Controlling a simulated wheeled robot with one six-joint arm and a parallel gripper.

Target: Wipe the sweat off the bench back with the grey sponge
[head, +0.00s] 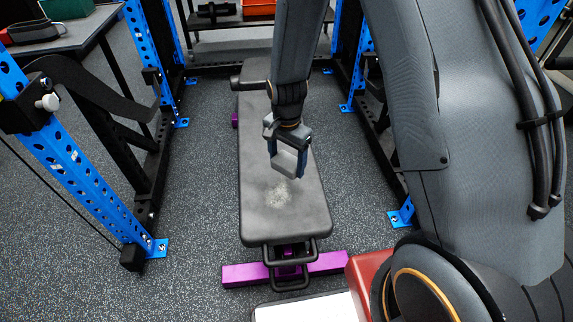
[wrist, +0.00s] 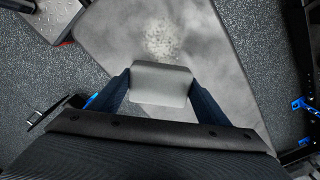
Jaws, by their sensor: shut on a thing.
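The bench back (head: 258,215) is a long dark grey pad lying flat on a purple frame. A pale, speckled sweat patch (head: 278,193) marks its near half; it also shows in the wrist view (wrist: 163,40), just beyond the sponge. My gripper (head: 287,160) is shut on the grey sponge (head: 287,161), a light grey block. The sponge sits between both fingers in the wrist view (wrist: 160,83). It is over the pad, a little farther along it than the patch. Whether it touches the pad I cannot tell.
Blue rack uprights (head: 85,180) stand left and right of the bench. A purple foot bar (head: 245,274) crosses at the bench's near end. A dark table (head: 70,40) is at the far left. Speckled floor (head: 200,215) lies open left of the bench.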

